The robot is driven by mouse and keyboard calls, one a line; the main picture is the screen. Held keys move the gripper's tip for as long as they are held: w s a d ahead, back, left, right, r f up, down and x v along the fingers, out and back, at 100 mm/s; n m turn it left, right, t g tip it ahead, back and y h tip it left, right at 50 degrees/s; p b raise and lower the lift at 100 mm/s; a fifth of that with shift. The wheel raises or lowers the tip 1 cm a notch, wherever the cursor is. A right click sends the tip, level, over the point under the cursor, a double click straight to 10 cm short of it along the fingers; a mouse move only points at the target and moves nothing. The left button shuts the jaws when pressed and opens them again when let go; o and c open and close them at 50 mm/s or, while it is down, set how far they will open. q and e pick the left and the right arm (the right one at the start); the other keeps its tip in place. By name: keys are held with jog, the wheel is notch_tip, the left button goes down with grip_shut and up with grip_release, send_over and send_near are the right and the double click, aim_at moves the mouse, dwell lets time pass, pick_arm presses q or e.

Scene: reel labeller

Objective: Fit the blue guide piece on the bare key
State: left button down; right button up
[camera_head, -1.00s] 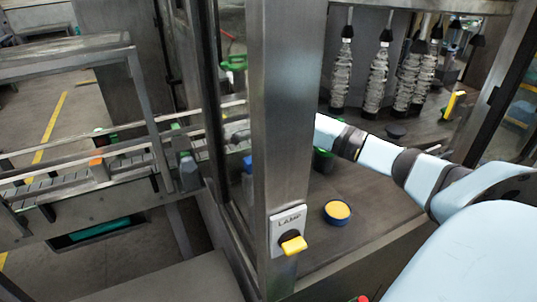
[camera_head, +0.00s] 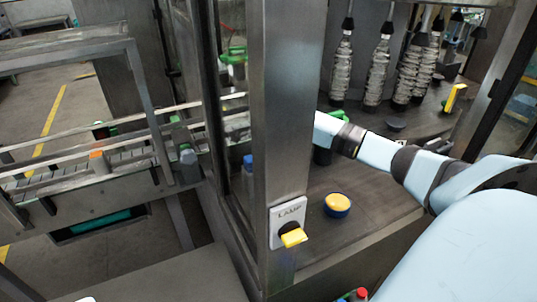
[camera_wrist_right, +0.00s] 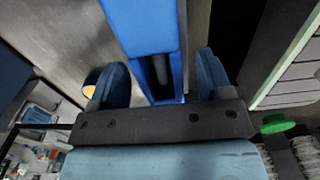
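In the right wrist view a long blue piece (camera_wrist_right: 142,30), which looks like the guide piece, runs from the top edge down between the fingers of my right gripper (camera_wrist_right: 160,85). The fingers stand apart, with a narrow gap on each side of the blue piece. I cannot tell how deep the piece sits between them. In the head view my right arm reaches into the cabinet and its gripper is hidden behind the steel post. I cannot make out the bare key in either view.
The steel post (camera_head: 284,110) carries a yellow lamp switch (camera_head: 293,237). A blue-and-yellow round button (camera_head: 337,205) sits on the cabinet floor. Coiled spindles (camera_head: 378,72) hang at the back. A conveyor (camera_head: 90,165) runs at the left. A green part (camera_wrist_right: 277,124) is beside my right gripper.

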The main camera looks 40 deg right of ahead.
notch_tip(320, 180, up, 14)
jog(key=b, duration=0.2)
dwell(0.4)
jog(key=shift+f, duration=0.1)
jog(key=shift+f, duration=0.1)
dwell(0.3)
